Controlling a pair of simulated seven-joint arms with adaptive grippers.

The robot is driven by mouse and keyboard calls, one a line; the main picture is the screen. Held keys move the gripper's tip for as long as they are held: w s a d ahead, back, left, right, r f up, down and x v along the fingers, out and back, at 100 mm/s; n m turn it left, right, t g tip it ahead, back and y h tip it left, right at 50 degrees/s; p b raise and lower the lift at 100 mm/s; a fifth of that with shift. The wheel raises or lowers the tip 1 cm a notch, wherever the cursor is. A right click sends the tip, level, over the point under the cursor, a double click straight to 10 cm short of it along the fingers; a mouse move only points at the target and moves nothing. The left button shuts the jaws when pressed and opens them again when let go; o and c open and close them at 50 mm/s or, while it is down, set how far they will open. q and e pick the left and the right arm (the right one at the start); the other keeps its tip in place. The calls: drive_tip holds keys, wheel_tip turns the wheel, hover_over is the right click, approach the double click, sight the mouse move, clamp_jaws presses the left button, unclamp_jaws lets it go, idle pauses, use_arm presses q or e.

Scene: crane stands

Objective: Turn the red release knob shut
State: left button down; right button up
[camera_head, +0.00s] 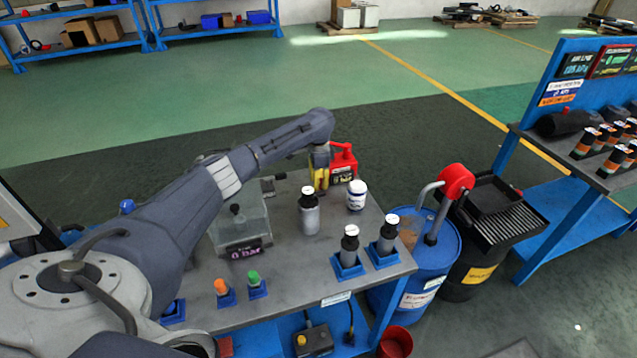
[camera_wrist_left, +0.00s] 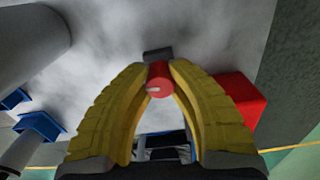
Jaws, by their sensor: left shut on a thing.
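The red release knob (camera_wrist_left: 160,80) is a small red cylinder with a pale mark on its face, seen in the left wrist view. My left gripper (camera_wrist_left: 162,72) has its two yellow fingers closed on it, one on each side. In the head view my left gripper (camera_head: 320,178) points down at the far edge of the grey bench, and its fingers and wrist hide the knob there. My right gripper is in neither view.
Bottles (camera_head: 309,212) and a white jar (camera_head: 356,196) stand nearer. A blue drum (camera_head: 430,262) is beyond the bench's right edge.

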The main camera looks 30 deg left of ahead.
use_arm(q)
drive_tip(key=shift+n, duration=0.6)
drive_tip(key=c, duration=1.3)
unclamp_jaws()
drive_tip(key=shift+c, duration=0.2)
drive_tip(key=shift+r, duration=0.1)
wheel_tip(320, 180, up, 12)
